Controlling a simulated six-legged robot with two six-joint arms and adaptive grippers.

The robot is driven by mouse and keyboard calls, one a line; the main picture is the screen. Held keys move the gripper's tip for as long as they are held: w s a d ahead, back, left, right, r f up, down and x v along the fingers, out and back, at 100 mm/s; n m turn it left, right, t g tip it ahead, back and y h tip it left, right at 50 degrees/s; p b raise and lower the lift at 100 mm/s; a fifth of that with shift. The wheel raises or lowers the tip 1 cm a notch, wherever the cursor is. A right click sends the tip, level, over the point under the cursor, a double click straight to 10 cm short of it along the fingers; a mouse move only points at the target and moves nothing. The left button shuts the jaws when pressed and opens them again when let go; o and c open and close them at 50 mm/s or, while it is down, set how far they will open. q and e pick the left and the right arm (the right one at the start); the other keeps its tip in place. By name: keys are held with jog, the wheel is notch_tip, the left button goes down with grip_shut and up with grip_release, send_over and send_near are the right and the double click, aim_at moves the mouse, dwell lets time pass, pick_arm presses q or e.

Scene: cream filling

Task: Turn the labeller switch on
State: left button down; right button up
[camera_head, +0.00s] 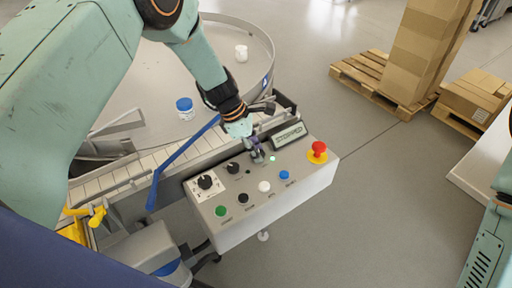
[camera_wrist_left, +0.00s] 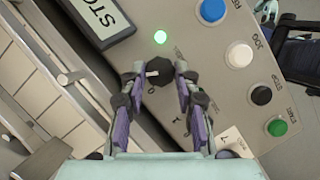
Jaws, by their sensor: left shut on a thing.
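The grey control panel (camera_head: 300,205) of the labeller stands in the middle of the head view. My left gripper (camera_head: 257,153) reaches down to the panel, between the display and a black knob (camera_head: 233,167). In the left wrist view, its two fingers (camera_wrist_left: 158,78) are shut around a dark rotary switch (camera_wrist_left: 158,70) with a pale pointer. In the head view the fingers largely hide this switch. A green lamp (camera_wrist_left: 160,37) is lit beside the switch. The display (camera_wrist_left: 95,18) shows letters beginning "STO". My right gripper is outside the views; only part of my right arm shows at the right edge.
The panel also has a red emergency button (camera_head: 318,149), a blue button (camera_head: 284,175), a white button (camera_head: 264,186), a black button (camera_head: 243,198) and a green button (camera_head: 221,210). A conveyor (camera_head: 150,160) and round table (camera_head: 140,75) lie behind.

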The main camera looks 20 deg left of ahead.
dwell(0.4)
pick_arm(q)
jog(key=c, duration=1)
grip_release()
jog(key=v, duration=1.2)
